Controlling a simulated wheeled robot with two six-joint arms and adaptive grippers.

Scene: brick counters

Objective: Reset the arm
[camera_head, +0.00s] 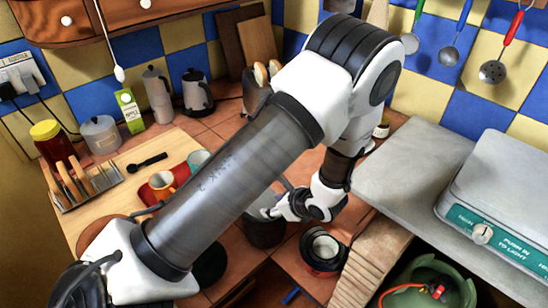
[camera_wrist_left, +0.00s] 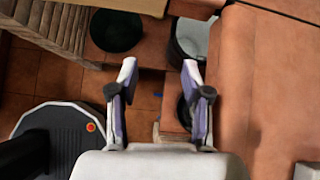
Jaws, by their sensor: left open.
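My left arm (camera_head: 235,160) rises from the lower left of the head view, bends at the top centre and comes down towards the counter. My left gripper (camera_head: 268,211) is at its end, near a dark pot (camera_head: 264,235) in the head view. In the left wrist view the two fingers of this gripper (camera_wrist_left: 158,82) stand well apart with nothing between them. Floor tiles and a counter edge show beyond them. My right gripper is in neither view.
A red tray with an orange cup (camera_head: 162,181), a toast rack (camera_head: 80,188) and jars stand at the left. A black-and-white container (camera_head: 323,250) sits near the counter's front. Utensils hang on the wall.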

